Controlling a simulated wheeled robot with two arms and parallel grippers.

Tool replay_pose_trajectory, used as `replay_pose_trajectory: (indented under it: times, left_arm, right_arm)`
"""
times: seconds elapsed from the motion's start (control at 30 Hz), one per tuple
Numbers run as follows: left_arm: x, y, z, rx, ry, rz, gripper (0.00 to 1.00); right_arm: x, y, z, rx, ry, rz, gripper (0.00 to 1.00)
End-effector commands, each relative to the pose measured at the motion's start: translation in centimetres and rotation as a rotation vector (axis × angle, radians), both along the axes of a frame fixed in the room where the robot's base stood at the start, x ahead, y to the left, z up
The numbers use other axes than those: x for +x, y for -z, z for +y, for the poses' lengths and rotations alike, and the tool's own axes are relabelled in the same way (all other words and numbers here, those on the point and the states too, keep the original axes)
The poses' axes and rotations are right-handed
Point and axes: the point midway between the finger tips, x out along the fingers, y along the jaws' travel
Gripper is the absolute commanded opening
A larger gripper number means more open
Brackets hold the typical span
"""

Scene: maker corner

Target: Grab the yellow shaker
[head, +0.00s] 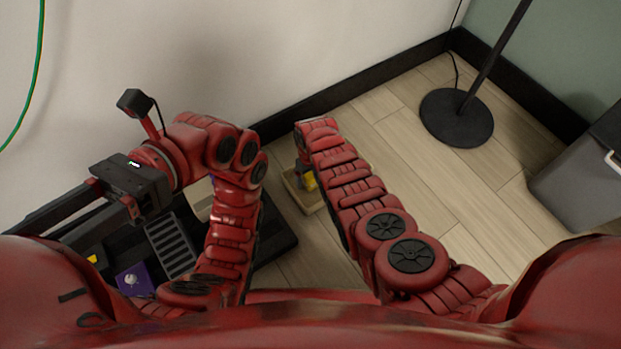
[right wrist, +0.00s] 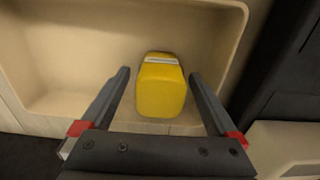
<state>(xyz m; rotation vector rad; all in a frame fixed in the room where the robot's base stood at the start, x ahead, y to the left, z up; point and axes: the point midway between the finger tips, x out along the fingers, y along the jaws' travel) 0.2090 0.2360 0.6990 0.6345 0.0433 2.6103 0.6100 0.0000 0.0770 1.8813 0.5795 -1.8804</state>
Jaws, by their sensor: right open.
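The yellow shaker (right wrist: 160,95), a rounded yellow block with a pale strip at its top, is in a beige tray (right wrist: 50,60) in the right wrist view. My right gripper (right wrist: 158,73) is open, with one finger on each side of the shaker and gaps between. In the head view its fingers are hidden behind my arm. My left gripper (head: 32,234) is at the left, fingers apart, nothing seen between them.
A dark slotted piece (head: 171,246) and a purple item (head: 135,281) are at the lower left, near my left arm. A black stand base (head: 457,117) and a grey bin (head: 580,185) are on the right. The wooden floor (head: 425,190) between is clear.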

Motion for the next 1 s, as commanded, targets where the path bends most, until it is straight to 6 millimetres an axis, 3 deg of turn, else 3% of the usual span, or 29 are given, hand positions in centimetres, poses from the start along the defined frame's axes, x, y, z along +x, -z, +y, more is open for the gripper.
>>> replay_pose_trajectory:
  times: [0.07,0.53,1.0]
  left_arm:
    - [0.0,0.0,0.0,0.001,-0.001,0.001,0.50]
    - [0.0,0.0,0.0,0.001,-0.002,0.003,0.50]
    - [1.1,-0.5,-1.0,0.040,-0.039,0.078,0.50]
  right_arm:
    - [0.0,0.0,0.0,0.000,0.000,0.000,0.86]
    - [0.0,0.0,0.0,-0.001,0.000,0.001,0.01]
    - [0.0,-0.5,0.0,0.000,0.000,0.000,0.00]
